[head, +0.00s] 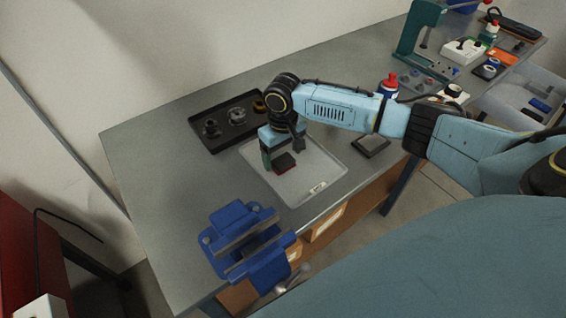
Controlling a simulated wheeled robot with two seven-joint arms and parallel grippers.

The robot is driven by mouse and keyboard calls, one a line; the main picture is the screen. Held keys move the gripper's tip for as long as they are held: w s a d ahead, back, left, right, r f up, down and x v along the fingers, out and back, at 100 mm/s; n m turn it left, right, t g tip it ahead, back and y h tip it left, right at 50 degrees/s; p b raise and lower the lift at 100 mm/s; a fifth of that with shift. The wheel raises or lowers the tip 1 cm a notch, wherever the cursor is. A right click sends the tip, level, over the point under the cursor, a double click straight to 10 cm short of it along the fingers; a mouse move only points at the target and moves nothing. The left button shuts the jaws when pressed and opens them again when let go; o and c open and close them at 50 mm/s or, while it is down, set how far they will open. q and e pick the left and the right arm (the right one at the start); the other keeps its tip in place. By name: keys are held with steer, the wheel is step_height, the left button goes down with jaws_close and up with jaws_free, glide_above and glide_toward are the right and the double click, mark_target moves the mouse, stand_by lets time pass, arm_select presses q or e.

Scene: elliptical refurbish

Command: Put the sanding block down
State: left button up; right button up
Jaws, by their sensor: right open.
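The sanding block (284,163), a small block with a dark top and a dark red side, rests on the pale, shallow tray (318,165) on the workbench. My right gripper (282,156) is over the tray and points down at the block. Its jaws are open, with a finger to either side of the block's upper left part. Whether a finger still touches the block cannot be told. My left gripper is not in view.
A blue vise (245,240) stands at the bench's front edge. A black tray (226,118) with several round parts lies behind the pale tray. A dark square pad (371,145) and a red-capped bottle (388,86) are to the right. The bench's left part is clear.

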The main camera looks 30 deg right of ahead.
steer(key=shift+f, duration=0.95)
steer(key=shift+r, duration=0.15)
steer(key=c, duration=1.1)
